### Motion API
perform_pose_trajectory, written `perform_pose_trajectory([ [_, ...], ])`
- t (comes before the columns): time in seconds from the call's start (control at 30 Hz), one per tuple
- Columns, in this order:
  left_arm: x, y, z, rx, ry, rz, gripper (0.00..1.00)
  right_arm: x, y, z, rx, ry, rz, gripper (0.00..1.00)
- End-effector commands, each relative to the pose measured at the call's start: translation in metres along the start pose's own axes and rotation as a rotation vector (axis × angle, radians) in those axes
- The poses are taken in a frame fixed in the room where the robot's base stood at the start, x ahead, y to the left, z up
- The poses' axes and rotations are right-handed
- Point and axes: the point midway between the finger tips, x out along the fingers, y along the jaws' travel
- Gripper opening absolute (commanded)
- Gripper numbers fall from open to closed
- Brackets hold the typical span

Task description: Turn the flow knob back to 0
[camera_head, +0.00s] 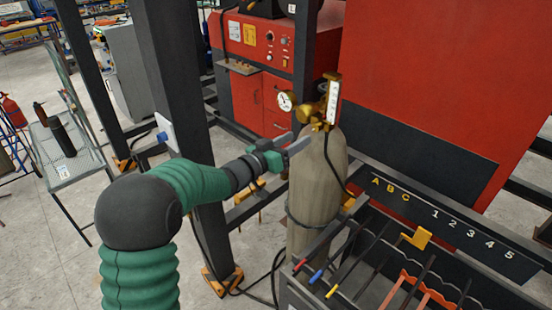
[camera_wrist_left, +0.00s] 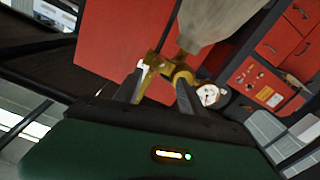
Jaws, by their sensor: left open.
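A tan gas cylinder (camera_head: 318,185) stands upright behind the rack, with a brass regulator (camera_head: 312,110) on top. A round white gauge (camera_head: 286,101) is on the regulator's left side and an upright white flow tube (camera_head: 333,102) on its right. The flow knob cannot be told apart from the brass fittings. My left gripper (camera_head: 296,145) is open and empty, below the regulator and at the cylinder's upper left side. In the left wrist view, the brass regulator (camera_wrist_left: 181,75) and gauge (camera_wrist_left: 208,95) show beyond the open fingers of my left gripper (camera_wrist_left: 158,92). My right gripper is out of view.
A dark steel post (camera_head: 180,100) stands left of the cylinder. A rack of rods with coloured ends (camera_head: 375,270) is at the front right, by a lettered and numbered rail (camera_head: 440,215). A red machine (camera_head: 258,65) stands behind. A black hose hangs beside the cylinder.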

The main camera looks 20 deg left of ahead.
Motion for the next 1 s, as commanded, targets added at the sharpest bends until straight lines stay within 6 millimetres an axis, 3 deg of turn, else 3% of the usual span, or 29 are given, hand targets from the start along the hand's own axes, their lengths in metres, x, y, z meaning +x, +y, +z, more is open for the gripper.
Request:
perform_pose_trajectory([
  [0.03,-0.016,-0.002,0.005,0.001,0.002,-0.002,0.48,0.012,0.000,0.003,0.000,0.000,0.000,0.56],
  [0.2,-0.061,-0.002,0.004,0.001,0.001,-0.002,0.48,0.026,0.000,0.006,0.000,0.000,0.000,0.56],
  [0.37,-0.084,-0.002,0.003,0.000,-0.001,0.000,0.48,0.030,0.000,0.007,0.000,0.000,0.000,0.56],
  [0.87,-0.089,-0.002,0.001,-0.002,-0.001,0.000,0.48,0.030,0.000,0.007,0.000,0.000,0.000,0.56],
  [0.93,-0.088,-0.003,0.009,0.003,-0.011,-0.019,0.48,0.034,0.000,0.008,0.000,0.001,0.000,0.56],
  [1.0,-0.086,-0.011,0.034,0.015,-0.046,-0.091,0.48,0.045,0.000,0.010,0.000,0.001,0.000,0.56],
])
